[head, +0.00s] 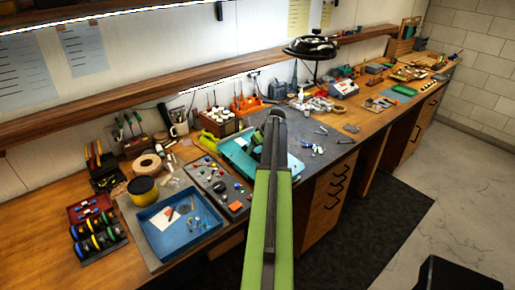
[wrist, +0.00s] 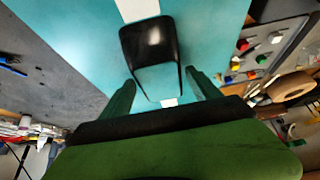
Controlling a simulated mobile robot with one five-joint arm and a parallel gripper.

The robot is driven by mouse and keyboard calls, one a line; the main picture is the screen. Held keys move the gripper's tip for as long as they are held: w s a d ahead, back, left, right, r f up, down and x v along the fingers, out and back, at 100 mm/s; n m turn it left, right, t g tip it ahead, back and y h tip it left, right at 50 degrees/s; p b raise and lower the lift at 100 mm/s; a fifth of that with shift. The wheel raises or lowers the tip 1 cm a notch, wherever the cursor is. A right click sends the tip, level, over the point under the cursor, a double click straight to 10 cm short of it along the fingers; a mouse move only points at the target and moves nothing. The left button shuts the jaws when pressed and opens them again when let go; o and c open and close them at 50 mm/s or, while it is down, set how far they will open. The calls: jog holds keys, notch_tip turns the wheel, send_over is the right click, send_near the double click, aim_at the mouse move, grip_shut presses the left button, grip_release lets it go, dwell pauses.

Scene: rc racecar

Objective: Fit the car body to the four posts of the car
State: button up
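A teal panel with a white stripe and a raised glossy black part (wrist: 150,38) fills the upper middle of the wrist view. It looks like the car body (wrist: 205,35). In the head view a teal shape (head: 236,152) lies on the grey mat, partly behind my arm. My gripper (wrist: 160,77) is open; its two green fingers stand apart on either side of the near end of the black part. I cannot tell whether they touch it. The fingers are hidden in the head view. I cannot make out the car's chassis or its four posts.
A blue tray (head: 160,243) with small parts and a grey parts board (head: 212,172) lie to the left on the workbench. A black lamp (head: 311,47) stands behind. Bottles and tools line the back. The grey mat (head: 325,152) has some free room right of the teal shape.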

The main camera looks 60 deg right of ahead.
jog(key=shift+o, duration=1)
jog(key=shift+r, duration=0.1)
jog(key=p+v, duration=1.5)
jog(key=v, duration=0.2)
jog(key=shift+s+r, duration=0.1)
